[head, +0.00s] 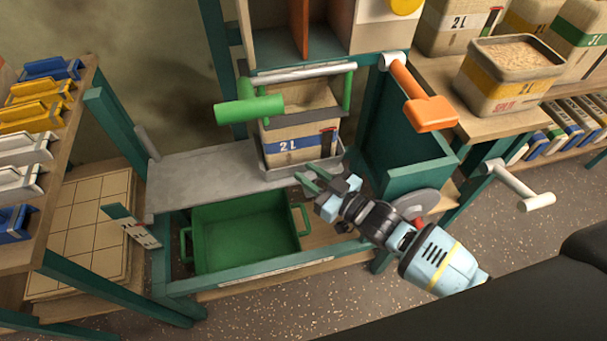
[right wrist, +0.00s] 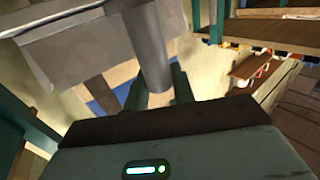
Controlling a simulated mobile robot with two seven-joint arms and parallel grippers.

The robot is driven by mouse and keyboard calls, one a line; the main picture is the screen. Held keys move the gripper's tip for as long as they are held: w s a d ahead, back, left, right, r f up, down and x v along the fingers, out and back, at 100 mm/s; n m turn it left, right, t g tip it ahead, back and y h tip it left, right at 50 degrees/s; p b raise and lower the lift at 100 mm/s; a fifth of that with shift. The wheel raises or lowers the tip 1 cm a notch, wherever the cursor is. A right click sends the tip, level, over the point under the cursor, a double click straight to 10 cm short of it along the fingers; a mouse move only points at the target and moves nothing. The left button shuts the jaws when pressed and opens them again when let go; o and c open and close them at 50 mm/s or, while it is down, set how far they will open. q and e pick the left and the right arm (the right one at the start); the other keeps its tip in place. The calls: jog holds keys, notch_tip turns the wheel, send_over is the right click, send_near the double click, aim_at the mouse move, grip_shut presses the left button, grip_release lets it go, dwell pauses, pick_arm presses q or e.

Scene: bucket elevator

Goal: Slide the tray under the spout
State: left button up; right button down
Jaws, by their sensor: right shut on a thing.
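The grey tray (head: 302,162) sits on a grey metal shelf (head: 195,180) and carries a beige 2L tub (head: 300,120) with a blue band. My right gripper (head: 313,181) is at the tray's front edge. In the right wrist view my gripper (right wrist: 160,92) is shut on a grey round bar (right wrist: 150,50), which looks like the tray's handle; its join to the tray is hard to see. I cannot clearly make out the spout; the area above the tub is partly covered by a green handle (head: 248,108) and a pale bar. My left gripper is not in view.
A green bin (head: 245,235) stands below the shelf. An orange handle (head: 425,105) and a white-ended crank (head: 525,190) stick out on the right. Racks of coloured scoops (head: 38,110) stand at left, filled tubs (head: 510,75) at right. The shelf's left part is bare.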

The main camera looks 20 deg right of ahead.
jog(key=shift+d+f, duration=0.1)
jog(key=shift+d, duration=0.1)
jog(key=c, duration=1.3)
grip_release()
jog(key=shift+d, duration=0.15)
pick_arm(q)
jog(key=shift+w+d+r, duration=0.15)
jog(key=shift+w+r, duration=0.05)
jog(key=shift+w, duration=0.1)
pick_arm(e)
jog(key=shift+o, duration=0.5)
jog(key=shift+r, duration=0.2)
jog(key=shift+r, duration=0.3)
notch_tip(320, 180, up, 3)
jog(key=shift+f+p, duration=0.1)
jog(key=shift+p, duration=0.4)
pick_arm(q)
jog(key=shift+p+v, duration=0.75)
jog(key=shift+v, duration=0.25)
pick_arm(e)
jog(key=s+a, duration=0.2)
jog(key=s, duration=0.5)
jog(key=s+a+r, duration=0.1)
jog(key=s, duration=0.7)
jog(key=shift+s+a+r, duration=0.15)
jog(key=shift+s+a, duration=0.15)
jog(key=shift+a, duration=0.05)
